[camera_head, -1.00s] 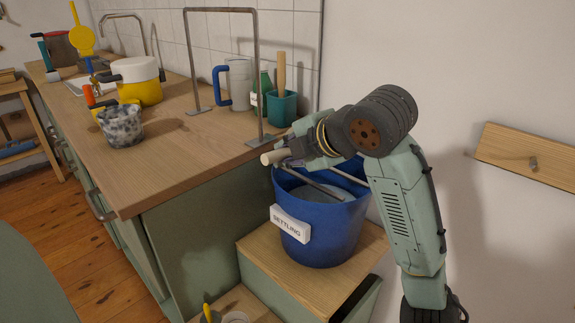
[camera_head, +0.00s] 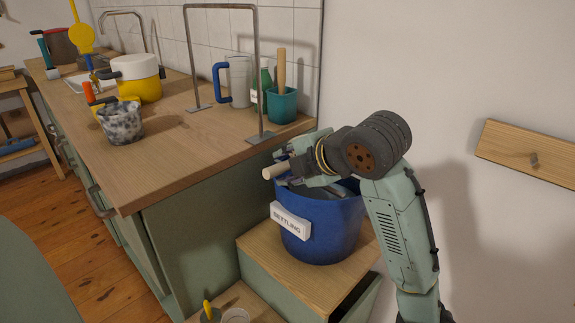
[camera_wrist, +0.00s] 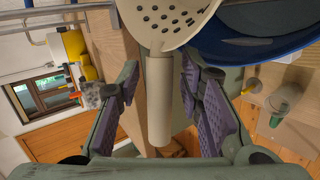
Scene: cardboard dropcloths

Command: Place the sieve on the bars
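The sieve is cream, with a perforated bowl (camera_wrist: 170,18) at the top of the wrist view and a pale round handle (camera_wrist: 159,105) running down from it. In the head view the handle end (camera_head: 274,171) pokes out left of my gripper (camera_head: 294,172); the bowl is hidden. My gripper's fingers (camera_wrist: 160,80) stand apart on both sides of the handle, with gaps visible. The blue bucket (camera_head: 325,232), labelled SETTLING, stands below.
The bucket stands on a wooden-topped step (camera_head: 262,253) beside the counter (camera_head: 165,165). A wall is close on the right.

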